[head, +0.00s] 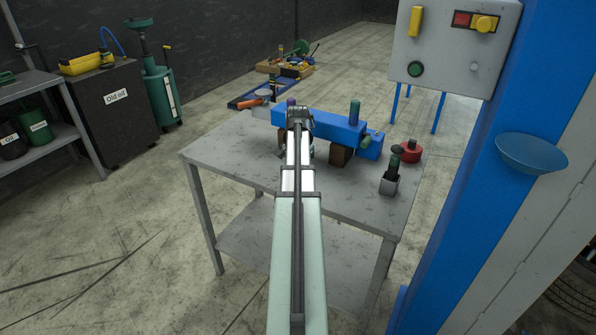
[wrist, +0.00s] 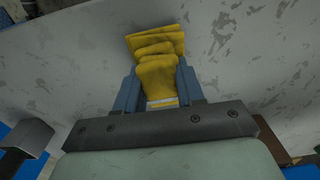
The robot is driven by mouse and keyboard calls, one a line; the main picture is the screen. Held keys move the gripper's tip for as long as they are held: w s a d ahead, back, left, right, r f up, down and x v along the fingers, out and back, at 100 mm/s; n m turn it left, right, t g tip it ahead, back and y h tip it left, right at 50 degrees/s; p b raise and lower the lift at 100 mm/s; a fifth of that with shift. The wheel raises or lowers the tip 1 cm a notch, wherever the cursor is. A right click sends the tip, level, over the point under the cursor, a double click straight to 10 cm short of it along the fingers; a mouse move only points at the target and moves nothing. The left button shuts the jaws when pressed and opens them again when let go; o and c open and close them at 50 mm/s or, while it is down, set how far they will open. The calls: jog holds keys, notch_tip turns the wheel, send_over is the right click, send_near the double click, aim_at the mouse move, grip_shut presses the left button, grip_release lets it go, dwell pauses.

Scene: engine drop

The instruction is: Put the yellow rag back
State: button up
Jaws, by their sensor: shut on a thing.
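In the wrist view the yellow rag (wrist: 157,55) is folded and sits between the two blue fingers of my gripper (wrist: 160,80). My gripper is shut on it. The rag's far folds stick out past the fingertips, over a grey, worn surface; I cannot tell whether the rag touches it. In the head view my arm reaches over the grey metal table (head: 235,165) to the blue engine block (head: 335,125). The rag and the fingertips are hidden there behind my arm.
The blue block rests on brown supports (head: 341,155). A dark green bottle (head: 354,112), a red can (head: 411,152) and a small grey square holder (head: 390,185) stand on the right. A grey control box (head: 450,55) hangs beyond. The table's left front is clear.

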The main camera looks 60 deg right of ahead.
jog(key=shift+f, duration=0.3)
jog(key=o, duration=1.1)
notch_tip(320, 180, up, 14)
jog(key=shift+w+a, duration=0.1)
